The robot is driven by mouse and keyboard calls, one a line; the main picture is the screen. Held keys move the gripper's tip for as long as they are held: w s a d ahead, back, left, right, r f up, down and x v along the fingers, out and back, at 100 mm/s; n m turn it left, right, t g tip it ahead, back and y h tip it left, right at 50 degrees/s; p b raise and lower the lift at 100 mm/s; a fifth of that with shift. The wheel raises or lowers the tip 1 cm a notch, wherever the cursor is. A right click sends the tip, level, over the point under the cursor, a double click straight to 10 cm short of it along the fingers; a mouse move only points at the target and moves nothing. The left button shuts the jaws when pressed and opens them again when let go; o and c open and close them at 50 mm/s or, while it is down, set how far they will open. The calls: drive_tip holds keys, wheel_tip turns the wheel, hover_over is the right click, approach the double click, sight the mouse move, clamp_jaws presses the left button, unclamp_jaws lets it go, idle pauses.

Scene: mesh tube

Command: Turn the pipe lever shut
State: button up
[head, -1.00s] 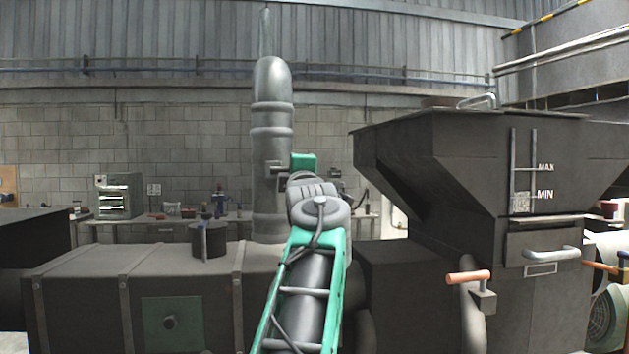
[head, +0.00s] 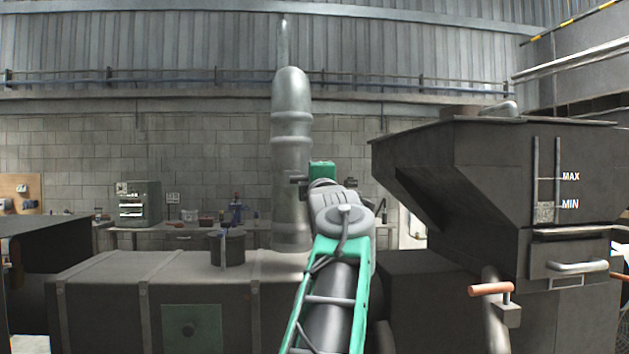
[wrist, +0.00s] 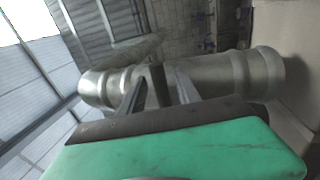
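A lever with an orange handle (head: 490,289) sits on a grey bent pipe (head: 496,325) at the lower right of the head view, in front of the dark hopper. The handle lies nearly level, across the pipe. My gripper (head: 300,180) is raised up and left of the lever, well apart from it, in front of the tall metal flue. Its fingers are small and partly hidden in the head view. In the wrist view my gripper (wrist: 160,88) shows two fingers spread apart, with a dark post between them. The lever is not seen in the wrist view.
The hopper (head: 470,200) with MAX and MIN marks stands at the right, with a silver handle (head: 577,267) beside the lever. A long dark duct (head: 120,290) lies at the lower left. The flue (head: 290,130) rises behind my arm. A workbench (head: 180,235) is farther back.

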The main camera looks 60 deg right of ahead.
drive_tip(key=b+v, duration=0.2)
drive_tip(key=v, duration=0.5)
drive_tip(key=shift+s+a, duration=0.25)
drive_tip(key=shift+a, duration=0.05)
drive_tip(key=shift+f, duration=0.1)
